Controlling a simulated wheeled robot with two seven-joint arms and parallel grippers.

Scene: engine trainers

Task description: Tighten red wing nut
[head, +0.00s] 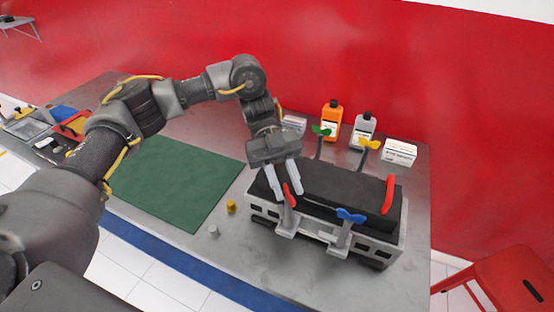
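The red wing nut (289,197) sits on a grey bracket at the front left of the black-topped engine trainer (335,185). It stands with its long side running up the picture. My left gripper (289,194) is above it, pointing down, with its two pale fingers apart, one on each side of the nut. I see gaps beside the nut, though contact is hard to judge. A blue wing nut (351,216) is at the front right, a green one (321,131) and a yellow one (370,144) at the back. My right gripper is out of view.
A red handle (388,195) rises at the trainer's right end. An orange bottle (332,118), a grey bottle (363,131) and a white box (398,152) stand behind. A yellow cap (231,206) and a grey piece (214,231) lie left, near the bare green mat (175,185).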

